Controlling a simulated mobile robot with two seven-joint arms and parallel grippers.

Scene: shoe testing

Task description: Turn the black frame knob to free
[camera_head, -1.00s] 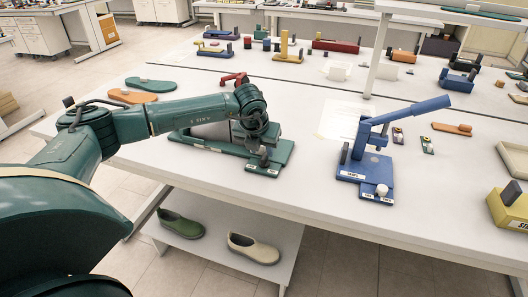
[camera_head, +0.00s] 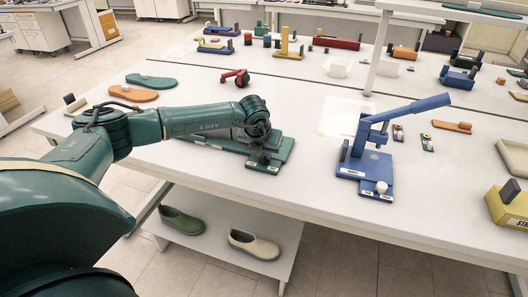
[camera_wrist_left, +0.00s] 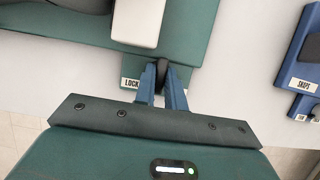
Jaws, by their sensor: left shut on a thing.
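The green frame (camera_head: 282,152) lies on the white table near its front edge. Its small black knob (camera_wrist_left: 182,74) shows at the fingertips of my left gripper (camera_wrist_left: 162,72), in the left wrist view. The blue fingers are shut on the knob and partly cover it. A LOCK label (camera_wrist_left: 131,83) is on the frame to the left of the fingers. In the head view my left gripper (camera_head: 262,152) points down at the frame's front end. My right gripper is not in view.
A blue press with a lever (camera_head: 375,150) stands to the right of the frame. A red clamp-like piece (camera_head: 237,76) lies behind my arm. Green (camera_head: 150,82) and orange (camera_head: 133,93) soles lie at the left. Shoes (camera_head: 253,244) sit on a shelf below.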

